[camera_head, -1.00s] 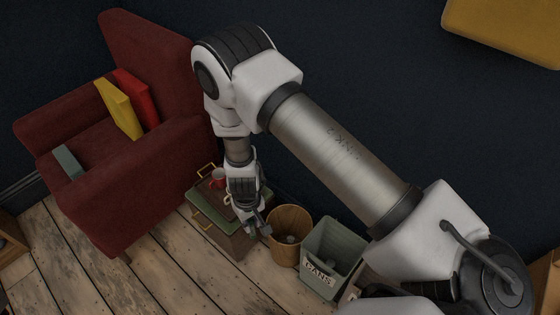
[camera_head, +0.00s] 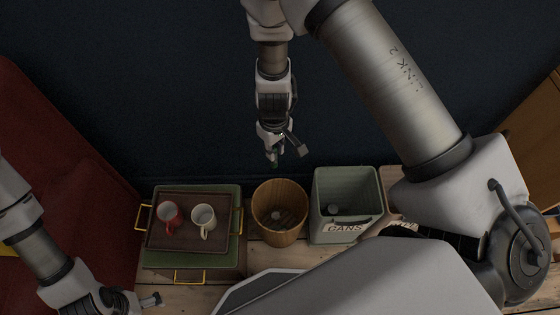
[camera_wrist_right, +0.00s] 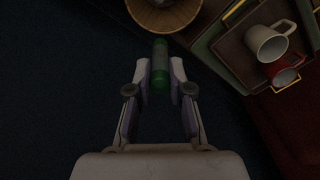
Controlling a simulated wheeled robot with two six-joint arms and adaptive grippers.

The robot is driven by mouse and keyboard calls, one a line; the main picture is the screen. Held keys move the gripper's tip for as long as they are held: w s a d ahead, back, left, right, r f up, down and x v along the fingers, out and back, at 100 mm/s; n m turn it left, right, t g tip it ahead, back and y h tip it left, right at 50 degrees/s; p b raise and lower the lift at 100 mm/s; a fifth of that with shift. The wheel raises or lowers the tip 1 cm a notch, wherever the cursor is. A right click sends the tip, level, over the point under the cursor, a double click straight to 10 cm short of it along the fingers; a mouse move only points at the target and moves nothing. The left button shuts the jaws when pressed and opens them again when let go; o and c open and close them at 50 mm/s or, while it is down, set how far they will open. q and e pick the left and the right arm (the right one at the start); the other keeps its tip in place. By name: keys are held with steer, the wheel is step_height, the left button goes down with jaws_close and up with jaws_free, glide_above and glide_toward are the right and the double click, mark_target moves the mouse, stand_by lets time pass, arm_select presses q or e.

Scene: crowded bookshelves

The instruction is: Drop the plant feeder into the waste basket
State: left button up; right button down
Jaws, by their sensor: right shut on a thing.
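The plant feeder (camera_wrist_right: 160,68), a slim green tube, is held between the fingertips of my right gripper (camera_wrist_right: 160,80) in the right wrist view. In the head view my right gripper (camera_head: 282,154) hangs against the dark wall, just above the basket in the picture, with a bit of green (camera_head: 273,153) at its tips. The waste basket (camera_head: 279,239) is round, wooden and open-topped, with a small greyish thing inside. Its side also shows at the top of the right wrist view (camera_wrist_right: 163,27). My left gripper (camera_head: 125,299) is low at the left, partly cut off; its opening is unclear.
A green bin labelled CANS (camera_head: 346,231) stands right of the basket. Left of it, a brown tray (camera_head: 187,242) with a red mug (camera_head: 169,215) and a cream mug (camera_head: 204,218) lies on a green tray (camera_head: 190,259). A red armchair (camera_head: 60,150) is at the far left.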

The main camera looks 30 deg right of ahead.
steer(key=s+f+n+b, duration=0.1)
steer(key=f+n+b, duration=0.1)
steer(key=f+b, duration=0.8)
steer(key=s+d+f+n+b, duration=0.1)
steer(key=s+f+n+b, duration=0.1)
steer(key=f+b, duration=0.7)
steer(key=b, duration=0.5)
steer(key=shift+d+f+b, duration=0.25)
steer(key=shift+f+b, duration=0.05)
steer(key=shift+f, duration=0.05)
steer(key=c, duration=1)
jaws_free()
steer(key=shift+r, duration=0.1)
step_height(320, 180, up, 12)
steer(key=shift+f, duration=0.1)
